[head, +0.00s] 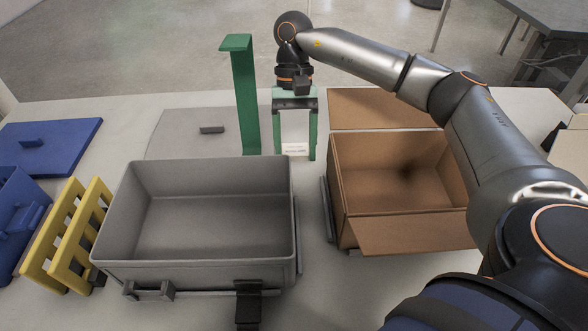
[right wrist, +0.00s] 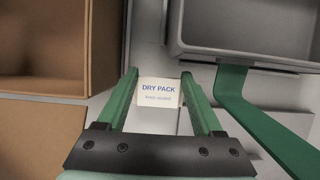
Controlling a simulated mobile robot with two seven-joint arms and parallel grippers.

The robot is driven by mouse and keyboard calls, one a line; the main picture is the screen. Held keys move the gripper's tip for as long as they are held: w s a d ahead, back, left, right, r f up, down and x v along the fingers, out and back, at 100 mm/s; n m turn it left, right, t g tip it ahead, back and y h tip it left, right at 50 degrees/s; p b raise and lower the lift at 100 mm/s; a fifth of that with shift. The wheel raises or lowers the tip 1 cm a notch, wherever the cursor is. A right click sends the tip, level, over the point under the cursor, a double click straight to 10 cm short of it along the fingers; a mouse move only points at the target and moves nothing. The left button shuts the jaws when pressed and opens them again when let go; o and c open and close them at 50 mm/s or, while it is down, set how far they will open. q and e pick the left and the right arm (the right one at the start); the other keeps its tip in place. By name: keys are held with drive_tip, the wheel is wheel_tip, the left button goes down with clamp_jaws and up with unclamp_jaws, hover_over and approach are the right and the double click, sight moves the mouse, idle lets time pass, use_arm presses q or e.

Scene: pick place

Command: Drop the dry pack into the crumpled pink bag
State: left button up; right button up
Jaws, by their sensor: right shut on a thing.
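The dry pack (head: 295,149) is a small white block, and its "DRY PACK" lettering reads clearly in the right wrist view (right wrist: 158,92). My right gripper (head: 294,153) has long green fingers pointing down. It is shut on the dry pack, which sits between the fingertips; the right wrist view also shows the gripper (right wrist: 159,91) around it. Whether the pack touches the table, I cannot tell. No crumpled pink bag shows in either view. My left gripper is not in view.
An empty grey bin (head: 106,225) stands left of centre, and an open cardboard box (head: 415,236) stands to its right. A green upright post (head: 244,100) rises close left of my right gripper. Yellow racks (head: 62,225) and a blue lid (head: 50,148) are at left.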

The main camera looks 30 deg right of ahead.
sight(295, 184)
wheel_tip(295, 184, down, 6)
drive_tip(key=shift+f, duration=0.1)
drive_tip(key=shift+b, duration=0.35)
drive_tip(key=shift+f, duration=0.2)
drive_tip(key=o, duration=1.4)
drive_tip(key=shift+r, duration=0.1)
